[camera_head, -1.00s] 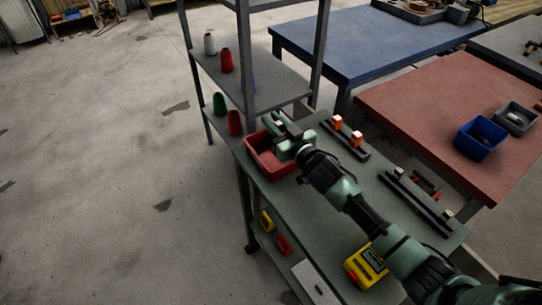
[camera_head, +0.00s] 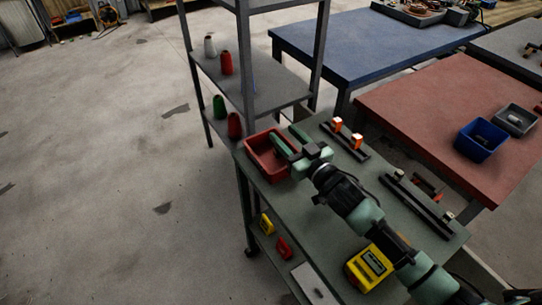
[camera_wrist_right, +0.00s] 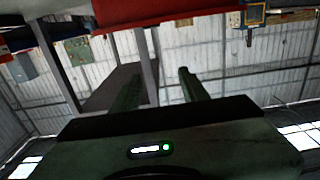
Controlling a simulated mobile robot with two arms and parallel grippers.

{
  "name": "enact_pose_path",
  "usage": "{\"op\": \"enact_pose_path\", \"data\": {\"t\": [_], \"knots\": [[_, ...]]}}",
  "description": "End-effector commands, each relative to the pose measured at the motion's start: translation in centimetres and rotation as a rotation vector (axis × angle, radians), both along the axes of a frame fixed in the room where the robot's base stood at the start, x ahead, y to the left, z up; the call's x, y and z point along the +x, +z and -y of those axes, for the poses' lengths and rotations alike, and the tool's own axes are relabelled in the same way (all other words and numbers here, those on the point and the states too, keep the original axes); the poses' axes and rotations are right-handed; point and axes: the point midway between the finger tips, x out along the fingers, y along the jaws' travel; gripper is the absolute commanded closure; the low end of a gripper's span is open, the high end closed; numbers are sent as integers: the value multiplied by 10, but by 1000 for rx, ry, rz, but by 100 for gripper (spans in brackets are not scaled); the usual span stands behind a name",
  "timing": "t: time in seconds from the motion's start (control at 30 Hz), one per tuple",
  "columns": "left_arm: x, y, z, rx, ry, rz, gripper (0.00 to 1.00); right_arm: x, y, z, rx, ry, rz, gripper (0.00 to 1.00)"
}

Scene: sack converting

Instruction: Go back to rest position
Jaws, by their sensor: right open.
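My right gripper (camera_head: 290,143) reaches in from the lower right over the green cart top (camera_head: 270,193). Its two fingers are apart, with nothing seen between them. They are at the right side of the red bin (camera_head: 262,141), one finger overlapping the bin's opening in the head view. In the right wrist view the two open fingers (camera_wrist_right: 158,88) point up toward the red bin's edge (camera_wrist_right: 165,12), with roof and shelf behind. My left gripper is not in view.
Dark racks with orange pieces (camera_head: 357,139) stand on the cart near my right arm. A yellow device (camera_head: 369,267) sits under the arm. A grey shelf (camera_head: 270,83) with cones rises behind the cart. A red table (camera_head: 440,120) holds a blue bin (camera_head: 481,139).

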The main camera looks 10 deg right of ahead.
Motion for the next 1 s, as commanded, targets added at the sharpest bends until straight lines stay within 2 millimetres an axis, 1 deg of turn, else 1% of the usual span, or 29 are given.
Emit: {"op": "enact_pose_path", "data": {"t": [0.03,0.17,0.57,0.67,0.8,0.9,1.0], "knots": [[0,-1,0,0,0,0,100,-5,-1,2,0,0,0,55],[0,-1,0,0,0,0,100,-12,0,4,-1,1,1,55],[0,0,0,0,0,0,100,-12,2,5,0,1,1,55],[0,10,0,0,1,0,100,-12,12,5,1,1,2,55],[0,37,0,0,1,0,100,-12,39,5,1,1,2,55],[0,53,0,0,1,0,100,-12,55,5,0,1,1,55],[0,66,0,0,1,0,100,-12,68,4,0,1,1,55]]}}
